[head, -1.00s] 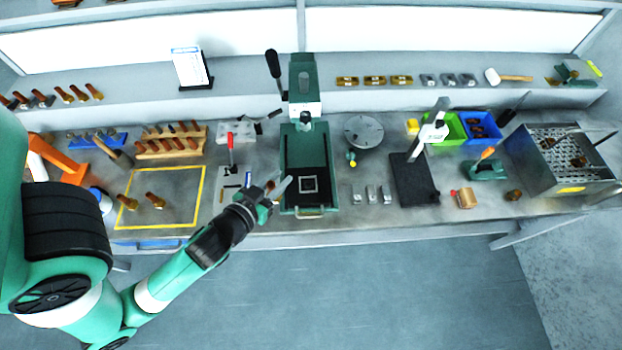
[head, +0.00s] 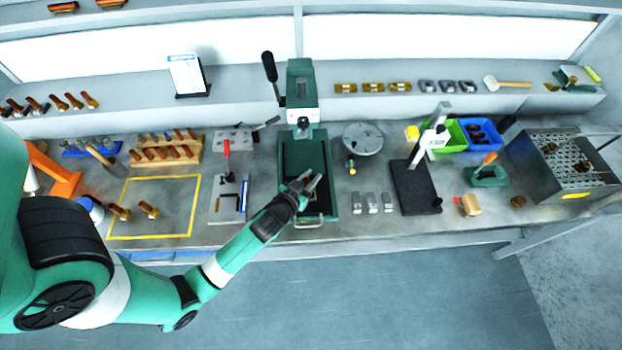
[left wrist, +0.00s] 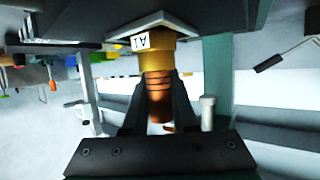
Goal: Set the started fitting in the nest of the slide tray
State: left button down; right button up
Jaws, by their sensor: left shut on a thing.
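The started fitting (left wrist: 157,75) has a wide brass collar with a white label and a ribbed copper end. It is between the fingers of my left gripper (left wrist: 158,115), which is shut on it. The slide tray (head: 303,155) is dark with a green rim, in front of the press. In the head view my left gripper (head: 309,184) is over the tray's front half and hides the nest and most of the fitting. In the left wrist view the collar meets or nearly meets a pale square plate (left wrist: 160,22), apparently the nest. I cannot tell whether it is seated.
The green press (head: 301,85) with a black lever stands behind the tray. A clamp fixture (head: 229,200) is to the left and a round turntable (head: 363,137) to the right. Grey blocks (head: 372,202) sit close to the tray's right side.

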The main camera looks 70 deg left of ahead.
pick_arm(q)
jog(key=shift+f, duration=0.1)
jog(key=shift+f, duration=0.15)
jog(key=c, duration=0.7)
grip_release()
jog(key=shift+s+d+r, duration=0.1)
jog(key=shift+r, duration=0.15)
jog(key=v, duration=1.1)
jog(key=shift+s+d+r, duration=0.2)
jog(key=shift+s, duration=0.05)
